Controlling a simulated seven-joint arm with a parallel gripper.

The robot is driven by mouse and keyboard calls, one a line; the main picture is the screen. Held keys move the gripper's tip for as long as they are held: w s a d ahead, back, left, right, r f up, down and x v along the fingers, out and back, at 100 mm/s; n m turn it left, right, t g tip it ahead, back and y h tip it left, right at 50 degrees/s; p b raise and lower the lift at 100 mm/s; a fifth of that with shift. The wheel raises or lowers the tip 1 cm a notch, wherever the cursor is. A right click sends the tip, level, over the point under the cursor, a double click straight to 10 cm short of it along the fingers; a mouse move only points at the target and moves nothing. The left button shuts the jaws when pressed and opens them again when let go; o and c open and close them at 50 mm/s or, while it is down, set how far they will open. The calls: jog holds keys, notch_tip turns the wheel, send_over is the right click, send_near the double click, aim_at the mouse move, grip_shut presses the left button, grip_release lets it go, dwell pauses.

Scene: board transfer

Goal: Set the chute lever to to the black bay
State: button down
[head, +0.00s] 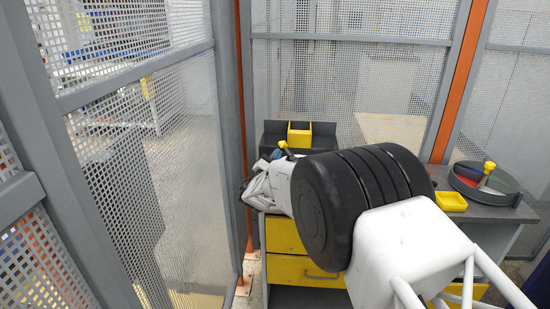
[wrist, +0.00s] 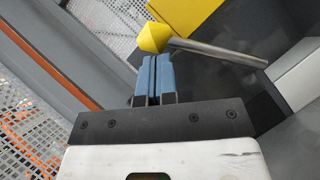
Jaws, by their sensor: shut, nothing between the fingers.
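A lever with a faceted yellow knob (wrist: 153,38) and a grey rod (wrist: 220,53) shows in the wrist view. The knob is just beyond the fingertips of my gripper (wrist: 153,58), whose blue fingers are shut with nothing between them. I cannot tell whether the fingertips touch the knob. In the head view the yellow knob (head: 283,145) shows beside my gripper (head: 277,154), at the back left of the workbench. My arm hides the lever's base. I cannot make out a black bay.
At right are a small yellow tray (head: 451,202) and a round dish with coloured sectors (head: 466,181) and another yellow-knobbed lever (head: 488,169). Mesh fencing (head: 160,150) encloses the bench. Yellow drawers (head: 283,236) are below.

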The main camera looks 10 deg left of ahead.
dwell(0.4)
jog(key=d+r+m+g, duration=0.1)
jog(key=d+m, duration=0.1)
jog(key=m, duration=0.1)
jog(key=d+r+m+g+h, duration=0.1)
jog(key=d+m+g, duration=0.1)
jog(key=m, duration=0.1)
jog(key=d+r+m+g+h, duration=0.1)
jog(key=m+g, duration=0.1)
jog(key=m, duration=0.1)
jog(key=shift+d+r, duration=0.4)
jog(key=d+m+g, duration=0.2)
jog(key=d+m, duration=0.1)
jog(key=shift+d+r+m+y, duration=0.1)
jog(key=shift+d+m+y, duration=0.2)
jog(key=shift+m+y, duration=0.1)
jog(key=shift+d+f+m+g+y, duration=0.25)
jog(key=shift+d+m+g+y, duration=0.15)
jog(key=shift+d+m, duration=0.25)
jog(key=shift+d, duration=0.15)
